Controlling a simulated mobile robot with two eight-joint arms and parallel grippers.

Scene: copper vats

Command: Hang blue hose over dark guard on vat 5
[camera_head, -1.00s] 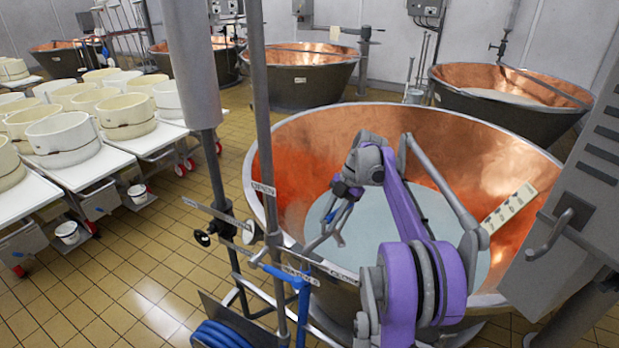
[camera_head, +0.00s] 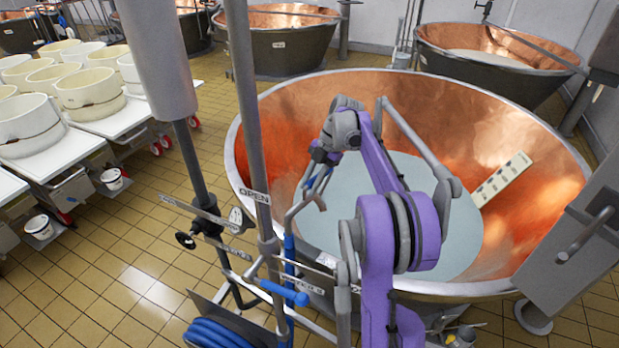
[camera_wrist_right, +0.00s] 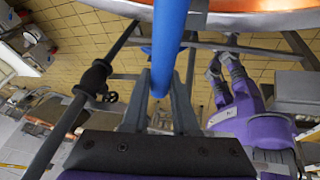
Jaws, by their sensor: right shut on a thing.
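My right gripper (camera_head: 318,180) is over the near left part of the large copper vat (camera_head: 520,150), inside its rim line. It is shut on the blue hose (camera_wrist_right: 168,40), which runs up between its fingers in the right wrist view. In the head view only a little of the blue shows at the fingers, beside a curved grey pipe. I cannot clearly pick out the dark guard or read a vat number. My left gripper is not in the head view; a purple and grey arm part (camera_wrist_right: 240,105) in the right wrist view may belong to it.
Upright posts (camera_head: 257,130) with an OPEN sign stand left of the vat. A blue coil (camera_head: 215,333) and a blue valve handle (camera_head: 285,293) are below them. White moulds (camera_head: 88,90) on tables stand far left. Tiled floor (camera_head: 125,240) between is clear.

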